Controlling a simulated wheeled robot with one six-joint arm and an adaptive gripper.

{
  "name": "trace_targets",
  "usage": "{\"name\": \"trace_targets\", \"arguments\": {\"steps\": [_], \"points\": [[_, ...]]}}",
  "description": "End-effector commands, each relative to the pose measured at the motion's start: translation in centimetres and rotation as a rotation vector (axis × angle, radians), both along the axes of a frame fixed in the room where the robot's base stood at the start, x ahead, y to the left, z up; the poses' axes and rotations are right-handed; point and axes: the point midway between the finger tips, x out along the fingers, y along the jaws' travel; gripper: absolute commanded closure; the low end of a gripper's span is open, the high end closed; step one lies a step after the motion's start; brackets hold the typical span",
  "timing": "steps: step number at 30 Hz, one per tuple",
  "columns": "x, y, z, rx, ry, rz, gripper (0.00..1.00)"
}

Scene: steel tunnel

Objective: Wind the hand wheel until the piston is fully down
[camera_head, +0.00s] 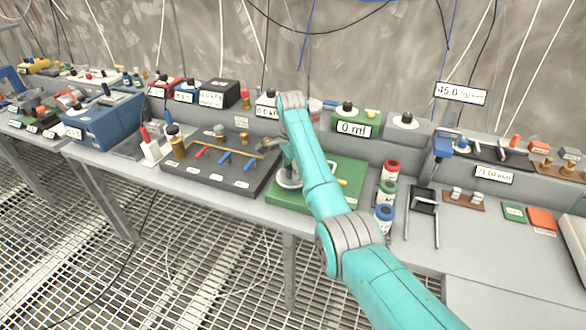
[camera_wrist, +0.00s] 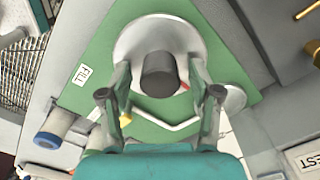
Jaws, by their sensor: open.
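In the wrist view, a pale round disc (camera_wrist: 130,45) sits on a green board (camera_wrist: 85,98) and looks like the hand wheel. A dark cylindrical knob (camera_wrist: 158,73) stands up from it, with a small red mark beside it. My gripper (camera_wrist: 160,80) is open, with one finger on each side of the knob; I cannot tell whether they touch it. In the head view the green board (camera_head: 350,172) lies on the bench, and my arm hides much of it and the wheel. A sign behind it (camera_head: 354,129) reads "0 ml". I cannot make out the piston.
Red, green and blue-topped cans (camera_head: 384,215) stand right of the board. A dark board (camera_head: 215,168) with coloured handles lies on its left. A blue box (camera_head: 103,120) stands farther left. A black stand (camera_head: 424,200) is right of the cans. The bench front edge borders a grated floor.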

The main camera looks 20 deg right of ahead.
Motion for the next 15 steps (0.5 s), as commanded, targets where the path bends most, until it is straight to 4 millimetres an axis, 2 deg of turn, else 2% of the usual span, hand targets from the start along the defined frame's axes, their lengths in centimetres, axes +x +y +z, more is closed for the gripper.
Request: {"name": "trace_targets", "arguments": {"steps": [4,11,15], "points": [[0.0,0.0,0.02,0.0,0.0,0.0,0.37],[0.0,-0.01,0.04,0.0,0.0,0.0,0.94],[0.0,-0.01,0.04,0.0,0.0,0.001,0.97]]}}
